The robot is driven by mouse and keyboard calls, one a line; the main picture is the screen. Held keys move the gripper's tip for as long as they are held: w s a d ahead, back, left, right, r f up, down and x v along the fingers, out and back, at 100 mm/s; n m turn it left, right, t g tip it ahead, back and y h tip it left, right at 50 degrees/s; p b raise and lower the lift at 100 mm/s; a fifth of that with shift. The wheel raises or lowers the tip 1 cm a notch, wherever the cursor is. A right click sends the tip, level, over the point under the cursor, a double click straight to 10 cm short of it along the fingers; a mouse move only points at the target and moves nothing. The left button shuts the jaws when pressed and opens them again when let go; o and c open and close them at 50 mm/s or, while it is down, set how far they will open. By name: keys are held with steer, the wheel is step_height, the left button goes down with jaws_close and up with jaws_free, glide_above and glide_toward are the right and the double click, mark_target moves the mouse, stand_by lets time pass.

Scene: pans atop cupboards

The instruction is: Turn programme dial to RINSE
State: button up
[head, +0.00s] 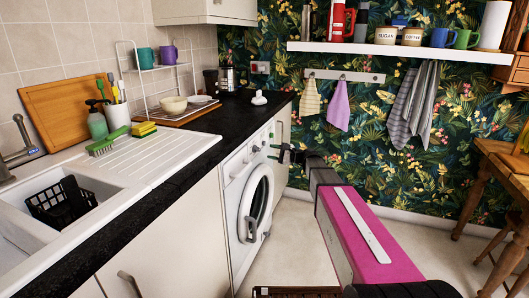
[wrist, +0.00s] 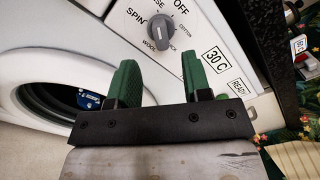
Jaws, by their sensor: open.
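The programme dial (wrist: 160,29) is a grey round knob with a raised grip on the white washing machine panel. In the wrist view, OFF is at its upper right, SPIN at its left, a cut-off label ending in SE above and a partly hidden WOOL label below. I cannot tell surely which label the dial points to. My gripper (wrist: 160,70) has two green fingers, apart and empty, with the dial beyond their tips and roughly between them. In the head view my gripper (head: 285,153) is just right of the washing machine (head: 232,222) front, near its upper panel.
The round door (head: 252,205) of the machine is below the panel, and shows at left in the wrist view. The black worktop (head: 225,120) edge is above. A 30 C label (wrist: 214,56) is right of the dial. Floor (head: 295,220) is clear in front.

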steer(key=shift+v, duration=2.3)
steer(key=shift+f, duration=0.1)
steer(key=s+d+f+n+g+h, duration=0.2)
steer(key=s+f+n+g+h, duration=0.45)
steer(key=s+f, duration=0.8)
steer(key=s+d+f+n+h, duration=0.2)
steer(key=s+d+f+h, duration=0.1)
steer(key=s+d+h, duration=0.2)
steer(key=s+d+f+n+h, duration=0.2)
steer(key=s+d+h, duration=0.3)
steer(key=s, duration=0.5)
steer(key=shift+d+f, duration=0.45)
steer(key=shift+f, duration=0.1)
